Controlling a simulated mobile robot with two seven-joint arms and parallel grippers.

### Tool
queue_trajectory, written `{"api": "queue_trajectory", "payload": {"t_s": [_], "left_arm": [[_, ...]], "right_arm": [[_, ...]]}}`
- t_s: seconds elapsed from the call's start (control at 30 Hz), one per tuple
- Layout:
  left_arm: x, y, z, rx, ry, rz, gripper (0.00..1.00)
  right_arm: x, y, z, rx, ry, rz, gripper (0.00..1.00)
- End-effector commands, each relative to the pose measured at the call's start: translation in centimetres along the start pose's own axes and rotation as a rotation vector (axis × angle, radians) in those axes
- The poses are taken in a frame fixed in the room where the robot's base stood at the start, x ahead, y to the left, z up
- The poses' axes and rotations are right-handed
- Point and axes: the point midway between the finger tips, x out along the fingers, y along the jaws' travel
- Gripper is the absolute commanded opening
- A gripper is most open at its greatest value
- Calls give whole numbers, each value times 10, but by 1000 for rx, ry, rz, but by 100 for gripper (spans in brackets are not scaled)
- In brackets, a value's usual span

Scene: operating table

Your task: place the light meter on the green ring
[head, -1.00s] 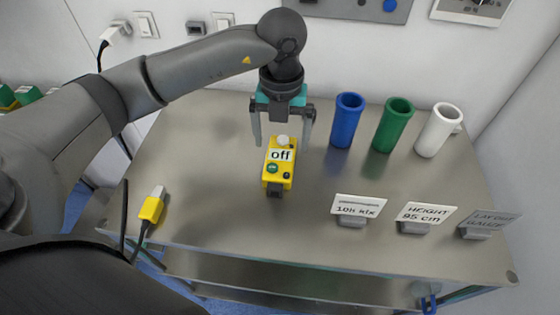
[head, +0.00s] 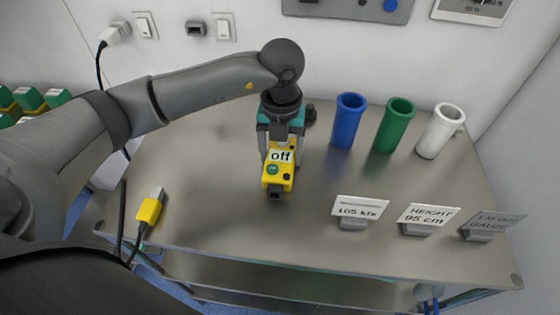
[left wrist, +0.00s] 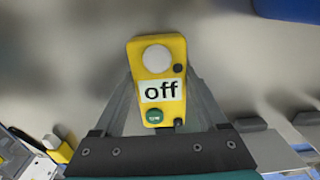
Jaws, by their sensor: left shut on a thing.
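The light meter (head: 278,172) is a small yellow box with an "off" label and a green button. In the left wrist view the light meter (left wrist: 157,65) also shows its white dome. It is upright on the metal table. My left gripper (head: 281,150) is shut on it, one finger on each side. No separate flat green ring shows; the green thing on the table is an upright green tube (head: 392,128) with a round open rim, to the right of the meter. My right gripper is not in view.
A blue tube (head: 347,122) and a white tube (head: 438,133) flank the green one. Several label cards stand in front, one reading "HEIGHT 95 cm" (head: 428,215). A yellow plug (head: 149,211) with a black cable lies at the table's left edge.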

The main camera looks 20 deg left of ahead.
Motion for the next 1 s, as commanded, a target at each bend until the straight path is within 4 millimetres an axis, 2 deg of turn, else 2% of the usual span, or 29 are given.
{"api": "queue_trajectory", "payload": {"t_s": [0.07, 0.43, 0.77, 0.87, 1.0], "left_arm": [[0, 0, 0, 0, 0, 0, 42], [-1, 0, 0, 0, -2, -1, 0], [-7, 0, 1, 0, -2, -2, 0], [-17, 0, 1, 0, -4, -2, 0], [-43, 0, 2, -1, -6, -2, 0]], "right_arm": [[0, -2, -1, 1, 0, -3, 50], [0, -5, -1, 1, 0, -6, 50], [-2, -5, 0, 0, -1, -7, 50], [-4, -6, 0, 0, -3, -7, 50], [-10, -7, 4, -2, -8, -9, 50]]}}
